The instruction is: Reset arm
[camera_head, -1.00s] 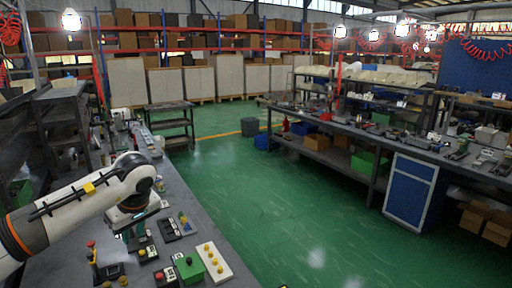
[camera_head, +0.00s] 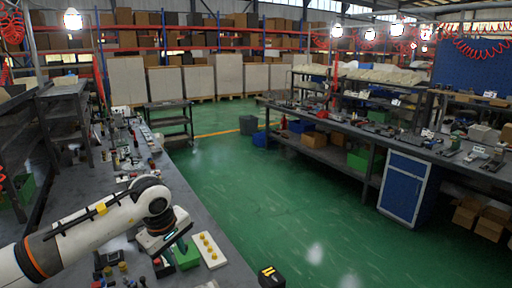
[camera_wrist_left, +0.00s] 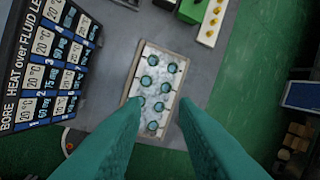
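My left gripper (camera_head: 178,238) hangs over the near bench beside the green block (camera_head: 187,256) in the head view. In the left wrist view its two teal fingers are spread apart with nothing held between the tips (camera_wrist_left: 160,102). Beyond and below the tips lies a pale tray-like block (camera_wrist_left: 170,62) with several round teal knobs. A white block with yellow knobs (camera_head: 211,252) lies right of the green block; it also shows at the top of the left wrist view (camera_wrist_left: 211,24).
A dark sign with temperature figures (camera_wrist_left: 48,65) is at the left of the wrist view. The near bench (camera_head: 205,222) carries several small devices. Green floor (camera_head: 290,215) is open between it and the far bench (camera_head: 345,135). A black-and-yellow object (camera_head: 271,277) shows at the bottom.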

